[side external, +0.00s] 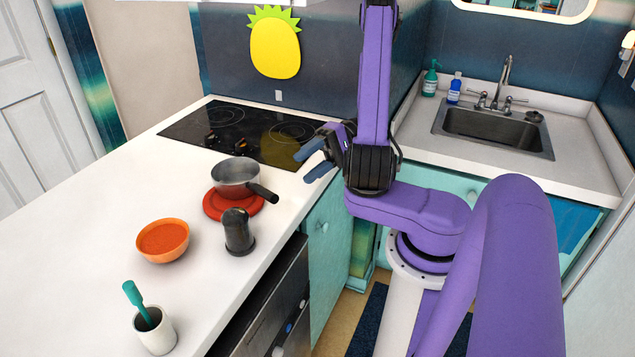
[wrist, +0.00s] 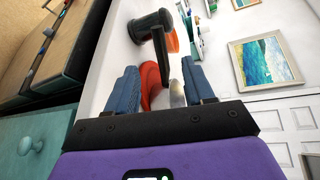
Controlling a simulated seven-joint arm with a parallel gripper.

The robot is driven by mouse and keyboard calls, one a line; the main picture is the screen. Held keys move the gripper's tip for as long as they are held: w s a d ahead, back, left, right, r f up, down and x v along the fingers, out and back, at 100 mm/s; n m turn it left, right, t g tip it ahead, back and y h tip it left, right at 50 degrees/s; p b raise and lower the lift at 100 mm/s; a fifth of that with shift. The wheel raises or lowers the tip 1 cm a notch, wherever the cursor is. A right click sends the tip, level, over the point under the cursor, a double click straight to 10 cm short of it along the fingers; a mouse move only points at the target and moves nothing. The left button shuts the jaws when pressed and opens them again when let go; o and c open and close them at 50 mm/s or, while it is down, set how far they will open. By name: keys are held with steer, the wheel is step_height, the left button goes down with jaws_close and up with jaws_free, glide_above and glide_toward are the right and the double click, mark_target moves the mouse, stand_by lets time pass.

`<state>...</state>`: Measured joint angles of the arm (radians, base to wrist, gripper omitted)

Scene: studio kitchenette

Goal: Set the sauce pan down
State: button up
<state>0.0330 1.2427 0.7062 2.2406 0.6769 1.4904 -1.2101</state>
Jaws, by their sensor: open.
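The sauce pan (side external: 232,175) is grey metal with a dark handle (side external: 262,192). It sits upright on a round red-orange trivet (side external: 213,213) on the white counter, its handle pointing toward the counter's front edge. My gripper (side external: 308,164) is open and empty, to the right of the pan and apart from its handle. In the wrist view my gripper (wrist: 160,64) shows two blue fingers spread wide. Part of the trivet (wrist: 150,78) and a shiny bit of the pan (wrist: 177,93) show between them; most of the pan is hidden there.
A dark grinder-like item (side external: 237,233) stands close in front of the trivet. An orange bowl (side external: 163,241) and a white cup (side external: 156,333) with a teal utensil stand to the left. A black cooktop (side external: 230,128) lies behind the pan. A sink (side external: 492,130) is at the right.

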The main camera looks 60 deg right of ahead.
steer(key=a+n+g+h, duration=0.5)
steer(key=a+n+g, duration=0.2)
steer(key=g, duration=0.4)
steer(key=s+a+r+n+t+h, duration=0.5)
steer(key=s+a+n+h, duration=0.3)
steer(key=s+n, duration=0.4)
steer(key=shift+s+a+n+h, duration=0.25)
steer(key=shift+s+n+h, duration=0.15)
steer(key=shift+s, duration=0.05)
